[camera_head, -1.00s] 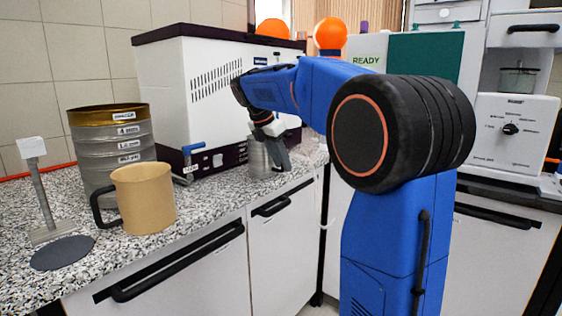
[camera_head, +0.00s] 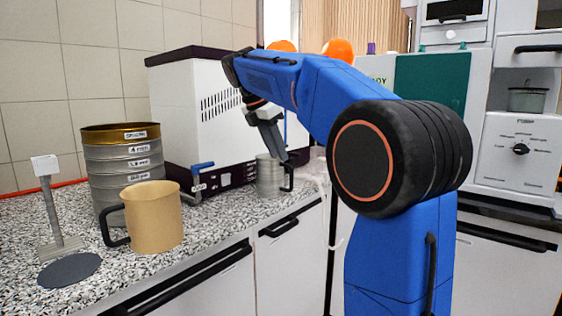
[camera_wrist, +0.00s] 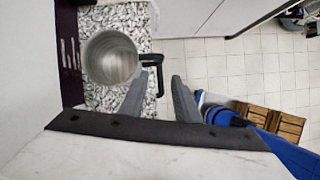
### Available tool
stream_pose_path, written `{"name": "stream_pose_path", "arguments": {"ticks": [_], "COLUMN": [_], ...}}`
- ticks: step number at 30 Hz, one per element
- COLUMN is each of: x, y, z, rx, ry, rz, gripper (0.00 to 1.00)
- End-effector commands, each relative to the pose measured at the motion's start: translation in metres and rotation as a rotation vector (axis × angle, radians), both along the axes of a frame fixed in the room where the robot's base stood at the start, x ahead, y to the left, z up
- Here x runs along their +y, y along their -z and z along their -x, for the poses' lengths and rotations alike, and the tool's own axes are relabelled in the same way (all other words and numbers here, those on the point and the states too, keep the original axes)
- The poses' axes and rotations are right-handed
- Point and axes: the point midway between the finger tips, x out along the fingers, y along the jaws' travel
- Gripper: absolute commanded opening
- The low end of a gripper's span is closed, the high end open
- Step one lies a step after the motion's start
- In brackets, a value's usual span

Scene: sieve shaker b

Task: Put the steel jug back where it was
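The steel jug (camera_head: 268,178) stands upright on the speckled counter (camera_head: 225,215), close to the front of the white cabinet machine. Its black handle points right. In the wrist view the jug (camera_wrist: 110,58) is seen from above and looks empty. My gripper (camera_head: 280,156) is above the jug, near its handle side. In the wrist view the gripper (camera_wrist: 160,75) has its two fingers apart. The handle shows between the fingertips in the picture, with nothing clamped.
A tan mug (camera_head: 154,218) and a sieve stack (camera_head: 122,170) with a brass top stand at the left. The white machine (camera_head: 205,105) rises behind the jug. The counter's front edge is close to the jug.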

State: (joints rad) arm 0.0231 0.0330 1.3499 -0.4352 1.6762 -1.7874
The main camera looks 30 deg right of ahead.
Motion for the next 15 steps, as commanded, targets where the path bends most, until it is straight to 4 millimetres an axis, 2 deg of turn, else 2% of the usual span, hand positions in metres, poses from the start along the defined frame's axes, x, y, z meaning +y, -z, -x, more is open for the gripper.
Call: {"name": "stream_pose_path", "arguments": {"ticks": [10,15], "x": [0.003,0.009], "y": [-0.005,0.004], "z": [0.002,0.021], "rx": [-0.003,-0.059], "ry": [0.003,0.069], "rz": [-0.001,-0.029], "gripper": [0.29,0.29]}}
